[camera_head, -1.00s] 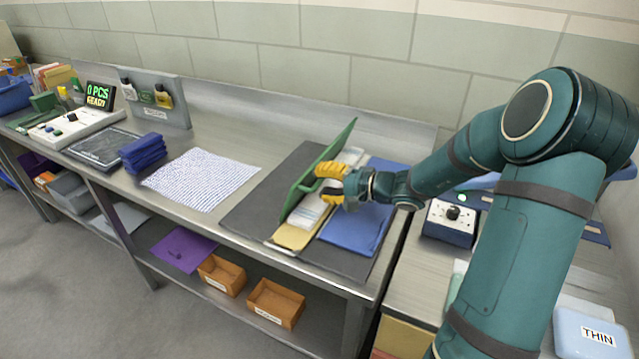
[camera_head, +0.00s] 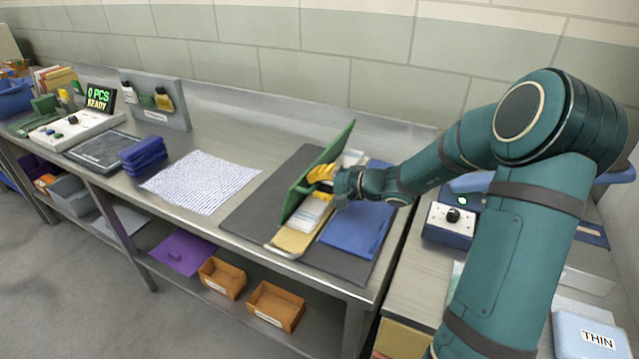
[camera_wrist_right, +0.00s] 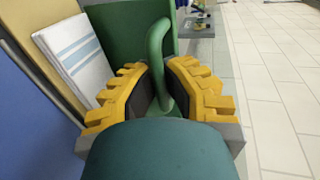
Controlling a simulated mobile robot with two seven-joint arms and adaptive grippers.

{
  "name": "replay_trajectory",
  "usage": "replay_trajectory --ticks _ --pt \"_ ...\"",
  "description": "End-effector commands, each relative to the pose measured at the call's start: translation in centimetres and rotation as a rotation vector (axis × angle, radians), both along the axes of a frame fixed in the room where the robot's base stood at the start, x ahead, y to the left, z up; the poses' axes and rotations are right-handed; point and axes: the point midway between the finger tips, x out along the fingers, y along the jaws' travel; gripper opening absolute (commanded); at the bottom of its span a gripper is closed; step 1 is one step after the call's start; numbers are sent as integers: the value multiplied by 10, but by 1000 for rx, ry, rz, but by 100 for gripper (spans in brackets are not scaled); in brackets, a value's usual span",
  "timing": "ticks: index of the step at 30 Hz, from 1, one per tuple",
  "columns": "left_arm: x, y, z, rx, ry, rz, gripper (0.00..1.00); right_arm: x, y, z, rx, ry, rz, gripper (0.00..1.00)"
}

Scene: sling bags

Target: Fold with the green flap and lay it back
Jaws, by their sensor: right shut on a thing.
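The green flap (camera_head: 316,175) stands raised and tilted over the dark grey mat on the bench in the head view. It also fills the upper middle of the right wrist view (camera_wrist_right: 118,35). My right gripper (camera_head: 322,180) is at the flap's right face. In the right wrist view its yellow fingers (camera_wrist_right: 163,95) are closed around the flap's green handle (camera_wrist_right: 157,62). A yellow sheet (camera_head: 292,240) with a white, blue-striped cloth (camera_head: 311,212) on it lies right of the flap. A blue panel (camera_head: 358,228) lies flat farther right. My left gripper is out of view.
A patterned white sheet (camera_head: 200,180) lies left of the dark mat (camera_head: 255,207). Folded blue cloths (camera_head: 143,155) are stacked beyond it. A control box with a knob (camera_head: 450,222) stands on the right bench. Two orange bins (camera_head: 275,305) sit on the lower shelf.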

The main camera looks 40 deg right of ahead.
Motion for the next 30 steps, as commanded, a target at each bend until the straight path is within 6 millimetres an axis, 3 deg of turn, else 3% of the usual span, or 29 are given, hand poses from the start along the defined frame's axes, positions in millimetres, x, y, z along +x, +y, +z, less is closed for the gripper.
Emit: replay_trajectory --ticks 12,15,16,26,30 --pt "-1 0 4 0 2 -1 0 6 2 5 -24 42 -4 0" --pt "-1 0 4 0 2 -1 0 6 2 5 -24 42 -4 37" --pt "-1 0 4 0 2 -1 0 6 2 5 -24 42 -4 41" --pt "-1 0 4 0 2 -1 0 4 1 6 -24 42 -4 41" --pt "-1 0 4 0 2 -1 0 -7 -5 11 -27 40 -4 41"
